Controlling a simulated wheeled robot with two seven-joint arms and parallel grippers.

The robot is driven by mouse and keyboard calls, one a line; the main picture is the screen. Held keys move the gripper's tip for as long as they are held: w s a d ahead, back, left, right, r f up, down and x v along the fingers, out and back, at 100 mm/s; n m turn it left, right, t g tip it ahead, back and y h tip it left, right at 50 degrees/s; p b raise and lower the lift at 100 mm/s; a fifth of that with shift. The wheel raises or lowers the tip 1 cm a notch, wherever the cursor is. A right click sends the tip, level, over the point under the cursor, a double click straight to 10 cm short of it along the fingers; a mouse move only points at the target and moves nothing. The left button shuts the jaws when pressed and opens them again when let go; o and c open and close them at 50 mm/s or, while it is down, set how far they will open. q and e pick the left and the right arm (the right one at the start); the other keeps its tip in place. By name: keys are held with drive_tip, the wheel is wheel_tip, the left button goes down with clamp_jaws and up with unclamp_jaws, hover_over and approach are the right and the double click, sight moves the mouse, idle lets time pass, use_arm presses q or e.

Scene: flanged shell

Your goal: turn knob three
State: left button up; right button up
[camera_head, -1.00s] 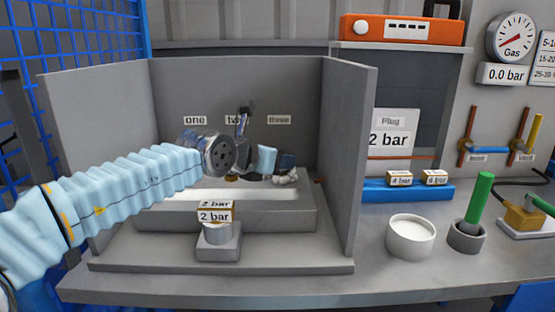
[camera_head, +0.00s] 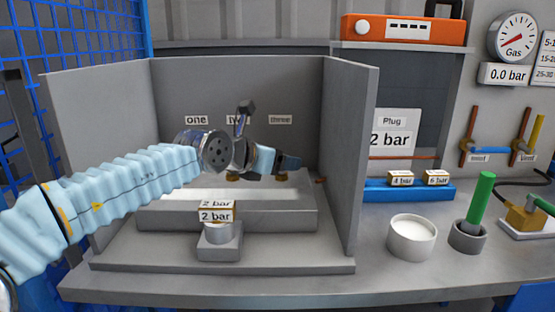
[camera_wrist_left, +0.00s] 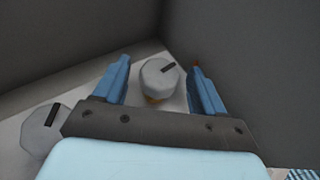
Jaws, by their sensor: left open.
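Knob three is under the label "three" (camera_head: 280,119) at the right end of the grey box. In the head view my left gripper (camera_head: 289,164) hides most of it; only a little of its base shows below the fingers. The jaws are open, with a gap visible on each side of the knob. A second pale knob (camera_wrist_left: 40,131) is at the lower left. My right gripper is not in view.
The box's right wall (camera_head: 350,160) and back wall (camera_head: 290,90) stand close to the gripper. A block labelled 2 bar (camera_head: 215,214) stands in front. A white bowl (camera_head: 412,240) and a green-handled item (camera_head: 480,200) are outside, right.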

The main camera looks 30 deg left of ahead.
use_arm(q)
drive_tip(key=shift+n+y, duration=0.4)
